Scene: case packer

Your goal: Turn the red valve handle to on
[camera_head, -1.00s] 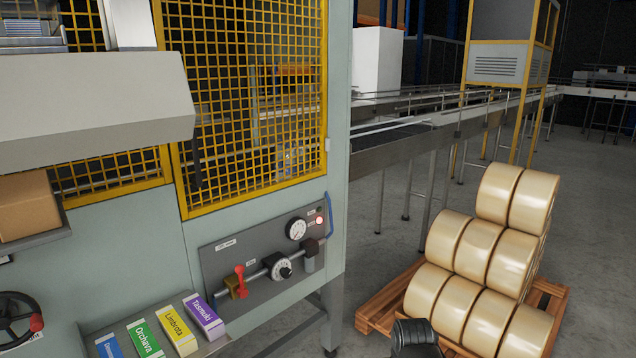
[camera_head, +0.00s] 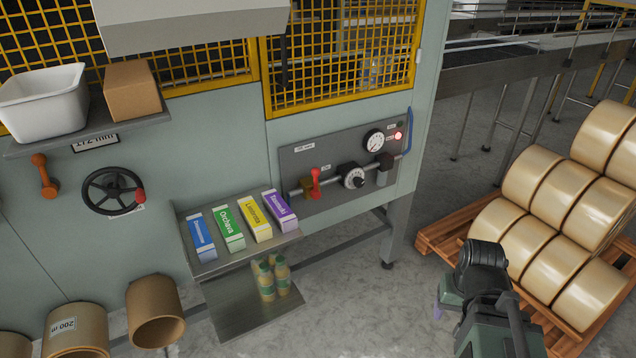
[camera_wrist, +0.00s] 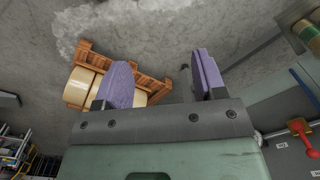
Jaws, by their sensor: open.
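The red valve handle (camera_head: 315,182) stands upright on a brass-coloured valve body (camera_head: 308,187), on a pipe across the grey panel (camera_head: 330,155) of the machine. The handle also shows at the right edge of the wrist view (camera_wrist: 303,134). My gripper shows in the wrist view (camera_wrist: 158,82) with its two purple fingers wide apart and nothing between them. It is well away from the handle. In the head view my arm is at the lower right, in front of the pallet, and only a bit of purple finger shows.
A dial regulator (camera_head: 353,177), a gauge (camera_head: 373,140) and a lit red lamp (camera_head: 398,135) share the panel. Below left is a shelf (camera_head: 215,262) with several coloured boxes. A handwheel (camera_head: 112,191) is further left. A pallet (camera_head: 455,247) of film rolls stands at right.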

